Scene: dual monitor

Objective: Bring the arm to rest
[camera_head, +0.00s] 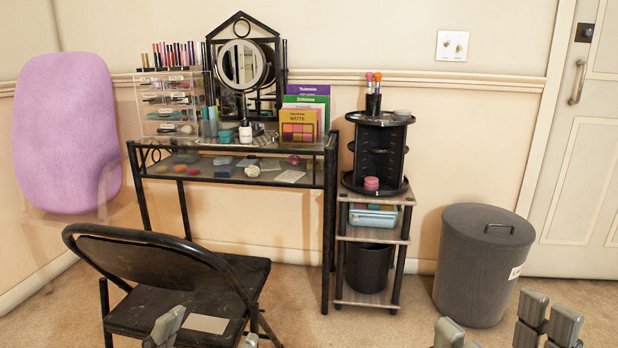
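My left gripper (208,335) shows only as grey fingertips at the bottom edge, in front of the black chair's seat. Its fingertips are spread apart, with nothing seen between them. My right gripper (496,332) shows as grey fingertips at the bottom right, over the carpet and in front of the grey bin. Its fingers are also spread apart, and I see nothing held. The rest of both arms is out of view.
A black folding chair (150,262) stands close at the left. Behind it is a glass vanity table (240,170) with cosmetics and a mirror. A small shelf (373,238) and a lidded grey bin (480,268) stand right.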

